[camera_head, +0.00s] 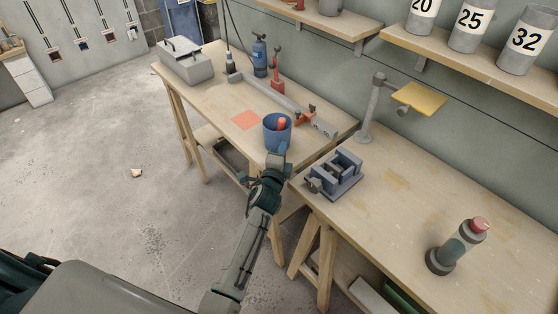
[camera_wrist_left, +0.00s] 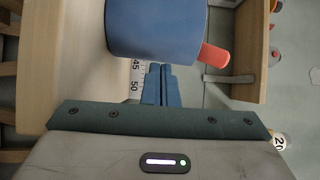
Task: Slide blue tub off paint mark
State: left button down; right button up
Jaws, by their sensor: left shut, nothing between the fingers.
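The blue tub (camera_head: 270,136) stands upright on the far workbench, with a red-orange object (camera_head: 282,124) showing inside it. The flat orange-red paint mark (camera_head: 245,120) lies on the bench just left of the tub, and the visible part of it is uncovered. My left gripper (camera_head: 279,156) is shut and empty at the near side of the tub. In the left wrist view the tub (camera_wrist_left: 156,30) is straight ahead of the shut fingers (camera_wrist_left: 158,72); I cannot tell whether they touch it. My right gripper is not in view.
A grey conduit channel (camera_head: 270,92) with an orange clamp runs behind the tub. A red bottle jack (camera_head: 277,78), a blue bottle (camera_head: 260,57) and a grey toolbox (camera_head: 186,62) stand farther back. A grey vise (camera_head: 336,175) sits on the near bench. Bench left of the mark is clear.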

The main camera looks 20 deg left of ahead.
pick_arm(q)
jog(key=shift+w, duration=0.55)
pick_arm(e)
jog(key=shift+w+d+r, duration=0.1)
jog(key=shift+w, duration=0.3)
pick_arm(q)
jog(key=shift+a, duration=0.1)
jog(key=shift+w+a, duration=0.5)
jog(key=shift+a, duration=0.1)
jog(key=shift+w+a, duration=0.15)
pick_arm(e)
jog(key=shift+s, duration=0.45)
